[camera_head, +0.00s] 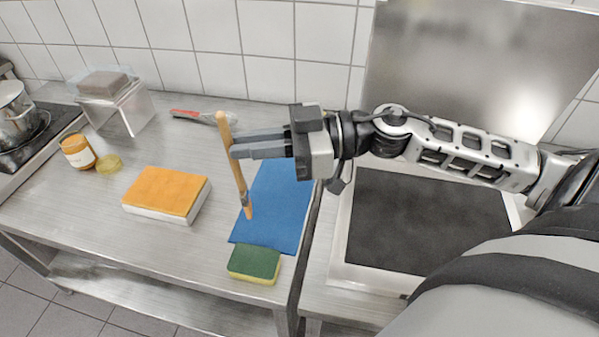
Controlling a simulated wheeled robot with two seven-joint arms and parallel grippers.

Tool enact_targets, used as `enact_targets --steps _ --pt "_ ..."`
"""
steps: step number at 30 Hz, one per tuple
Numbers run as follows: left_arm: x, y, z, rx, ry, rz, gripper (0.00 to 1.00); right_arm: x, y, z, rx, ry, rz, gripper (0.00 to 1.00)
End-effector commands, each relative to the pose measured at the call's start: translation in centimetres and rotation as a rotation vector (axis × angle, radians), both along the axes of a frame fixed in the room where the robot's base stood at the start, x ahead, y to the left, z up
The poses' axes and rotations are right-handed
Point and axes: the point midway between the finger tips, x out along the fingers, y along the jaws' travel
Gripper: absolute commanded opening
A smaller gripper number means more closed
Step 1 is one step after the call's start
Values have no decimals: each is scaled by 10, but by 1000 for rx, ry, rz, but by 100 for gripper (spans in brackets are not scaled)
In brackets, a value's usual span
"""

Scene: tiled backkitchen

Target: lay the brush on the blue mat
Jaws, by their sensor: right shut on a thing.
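The brush (239,180) has a long light-wood handle and stands nearly upright, tilted slightly. My right gripper (236,147) comes in from the right and is shut on the upper part of its handle. The blue mat (281,205) lies flat on the steel counter, below and to the right of the brush. The brush's lower end shows in front of the mat's left edge; I cannot tell whether it touches the mat. My left gripper is not in view.
A green-and-yellow sponge (254,264) sits at the mat's near edge. An orange-and-white block (167,194) lies to the left. A red-handled tool (197,117), a jar (77,151), a lid (108,164) and a clear box (121,105) are further back. A dark panel (430,222) is at right.

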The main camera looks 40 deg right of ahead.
Motion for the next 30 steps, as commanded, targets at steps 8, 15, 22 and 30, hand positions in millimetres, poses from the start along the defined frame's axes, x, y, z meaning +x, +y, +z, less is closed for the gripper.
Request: enact_targets --steps 8,15,22,30 --pt "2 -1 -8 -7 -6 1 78 -14 41 -12 -164 51 240 0" --pt "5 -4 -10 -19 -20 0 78 -30 80 -30 -387 84 495 0" --pt "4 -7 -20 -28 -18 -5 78 -45 117 -62 -763 45 803 0" --pt "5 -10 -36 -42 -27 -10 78 -31 124 -111 -1370 -161 1029 0"
